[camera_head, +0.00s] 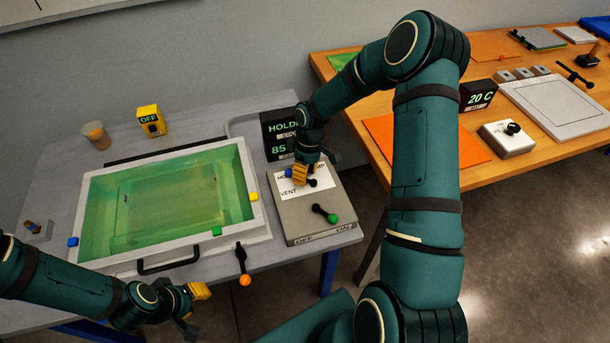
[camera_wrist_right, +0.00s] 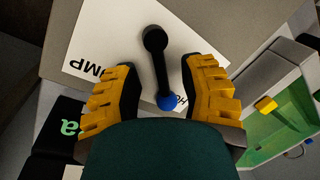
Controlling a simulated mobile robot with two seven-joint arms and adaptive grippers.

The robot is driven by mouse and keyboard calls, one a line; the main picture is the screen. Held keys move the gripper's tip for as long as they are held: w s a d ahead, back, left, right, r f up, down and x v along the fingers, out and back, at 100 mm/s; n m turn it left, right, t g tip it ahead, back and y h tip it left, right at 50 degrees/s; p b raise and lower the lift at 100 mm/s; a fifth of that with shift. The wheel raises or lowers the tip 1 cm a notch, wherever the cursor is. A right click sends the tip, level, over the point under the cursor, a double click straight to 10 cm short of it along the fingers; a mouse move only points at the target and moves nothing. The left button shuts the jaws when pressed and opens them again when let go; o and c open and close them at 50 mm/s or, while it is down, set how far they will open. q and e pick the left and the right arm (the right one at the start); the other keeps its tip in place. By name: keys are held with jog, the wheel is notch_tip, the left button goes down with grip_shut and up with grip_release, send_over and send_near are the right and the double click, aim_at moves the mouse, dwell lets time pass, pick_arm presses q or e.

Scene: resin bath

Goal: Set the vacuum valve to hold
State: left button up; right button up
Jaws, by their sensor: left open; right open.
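The vacuum valve is a black lever (camera_wrist_right: 158,65) with a blue knob (camera_wrist_right: 168,102), on a grey control box (camera_head: 308,227) with a white label reading PUMP, VENT and a partly covered HO. The blue knob also shows in the head view (camera_head: 289,173). In the head view my right gripper (camera_head: 300,172) covers part of the label. My left gripper (camera_head: 193,303) is open and empty before the bath.
A green resin bath (camera_head: 262,222) fills the left table. A green-knobbed lever (camera_head: 325,213) sits on the box by OFF and ON. An orange-knobbed lever (camera_head: 243,265) hangs in front. A dark display (camera_head: 279,140) reading HOLD stands behind. A wooden table (camera_head: 465,177) is at right.

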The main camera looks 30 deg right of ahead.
notch_tip(320, 180, up, 11)
jog(key=w+d, duration=0.1)
jog(key=shift+d, duration=0.4)
jog(key=shift+f, duration=0.15)
